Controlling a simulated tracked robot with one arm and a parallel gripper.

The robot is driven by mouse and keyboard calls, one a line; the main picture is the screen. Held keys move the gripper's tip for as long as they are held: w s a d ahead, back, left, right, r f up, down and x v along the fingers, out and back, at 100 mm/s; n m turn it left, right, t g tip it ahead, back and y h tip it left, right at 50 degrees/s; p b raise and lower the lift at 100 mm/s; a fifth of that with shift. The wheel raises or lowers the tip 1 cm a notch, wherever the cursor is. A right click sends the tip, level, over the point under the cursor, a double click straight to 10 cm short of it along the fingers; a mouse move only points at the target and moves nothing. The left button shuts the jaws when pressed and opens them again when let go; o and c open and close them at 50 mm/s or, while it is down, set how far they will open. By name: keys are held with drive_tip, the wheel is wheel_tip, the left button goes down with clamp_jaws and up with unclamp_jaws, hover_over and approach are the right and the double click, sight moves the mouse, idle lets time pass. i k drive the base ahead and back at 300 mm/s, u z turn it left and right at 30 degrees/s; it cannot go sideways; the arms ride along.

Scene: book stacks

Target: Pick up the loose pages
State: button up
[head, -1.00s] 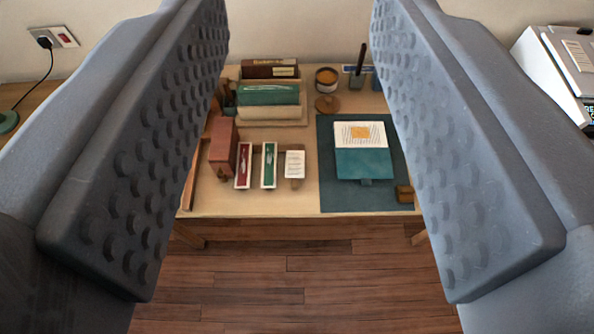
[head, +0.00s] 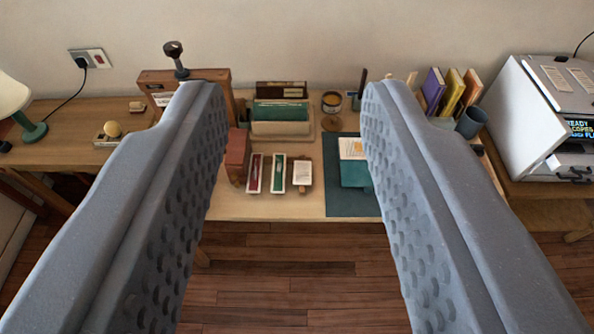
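My gripper (head: 292,92) is open and empty. Its two grey dimpled fingers reach into the view from the lower corners, with the desk visible between them. A white printed sheet with an orange patch (head: 352,148) lies above a teal cover or folder (head: 355,174) on a dark teal mat (head: 345,204). The right finger hides the right part of this group. I cannot tell whether the sheet is loose. A small white printed card (head: 302,172) lies to the left of the mat. The fingers appear apart from all of these.
The desk (head: 270,207) also holds narrow red (head: 255,173) and green (head: 279,173) trays, a brown block (head: 237,155), a book press (head: 180,72) and upright books (head: 452,92). A lamp (head: 22,105) stands left, a copier (head: 545,105) right. Wooden floor lies in front.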

sight(303, 170)
drive_tip(key=i, duration=1.2)
drive_tip(key=z, duration=0.55)
